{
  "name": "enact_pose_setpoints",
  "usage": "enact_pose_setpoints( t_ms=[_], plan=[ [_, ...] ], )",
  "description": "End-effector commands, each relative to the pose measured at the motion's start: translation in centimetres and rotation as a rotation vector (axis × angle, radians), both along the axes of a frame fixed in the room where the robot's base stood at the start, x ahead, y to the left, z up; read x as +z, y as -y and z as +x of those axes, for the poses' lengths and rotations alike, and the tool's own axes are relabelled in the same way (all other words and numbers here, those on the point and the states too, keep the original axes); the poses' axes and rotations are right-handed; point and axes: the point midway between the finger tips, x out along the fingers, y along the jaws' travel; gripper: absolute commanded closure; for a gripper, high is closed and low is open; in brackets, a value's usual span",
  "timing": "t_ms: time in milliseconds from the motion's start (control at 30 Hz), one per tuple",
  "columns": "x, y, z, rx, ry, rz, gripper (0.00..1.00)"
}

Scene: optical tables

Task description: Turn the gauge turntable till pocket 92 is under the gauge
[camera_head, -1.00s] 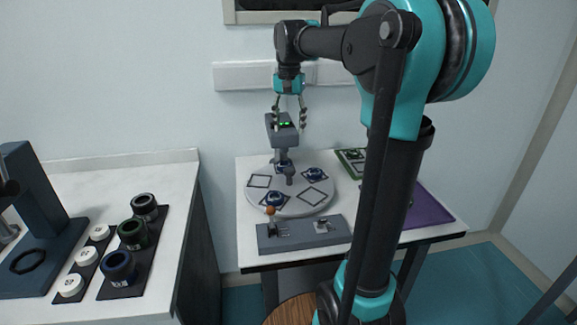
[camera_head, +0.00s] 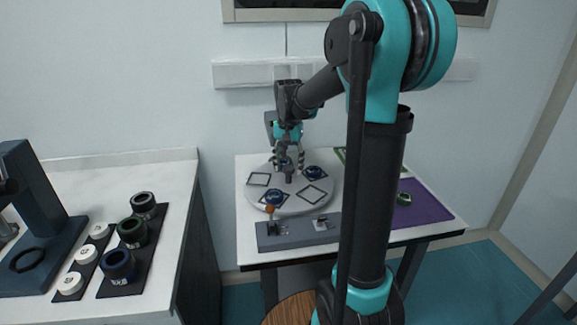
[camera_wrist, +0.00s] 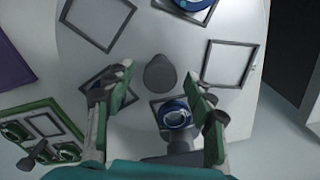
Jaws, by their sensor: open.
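The round grey turntable (camera_head: 297,201) stands on the white table, with square dark-framed pockets and a dark central knob (camera_head: 289,178). The knob also shows in the wrist view (camera_wrist: 160,73). Two pockets (camera_wrist: 230,64) (camera_wrist: 98,20) are empty; blue rings sit in others, at the front (camera_head: 276,197) and back right (camera_head: 313,172). Another blue ring (camera_wrist: 175,114) lies at the back beside the gauge (camera_head: 270,122), which my arm partly hides. I cannot read any pocket numbers. My gripper (camera_wrist: 160,82) is open and empty, its fingers apart on either side of the knob in the wrist view; contact cannot be judged.
A grey block (camera_head: 295,232) with an orange-knobbed lever (camera_head: 270,210) stands at the table's front. A purple mat (camera_head: 425,205) and a green tray (camera_wrist: 35,135) lie on the right side. A left counter holds dark rings (camera_head: 133,232) and white discs (camera_head: 83,255).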

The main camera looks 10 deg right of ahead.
Motion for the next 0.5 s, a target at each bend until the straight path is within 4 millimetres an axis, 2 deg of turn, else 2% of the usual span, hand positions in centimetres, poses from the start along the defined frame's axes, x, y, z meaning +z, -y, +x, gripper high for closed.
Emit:
enact_pose_setpoints(
  t_ms=[233,500],
  plan=[
    [-0.07,0.0,0.0,0.0,0.0,0.0,0.45],
    [-0.05,0.0,0.0,0.0,0.0,0.0,0.79]
  ],
)
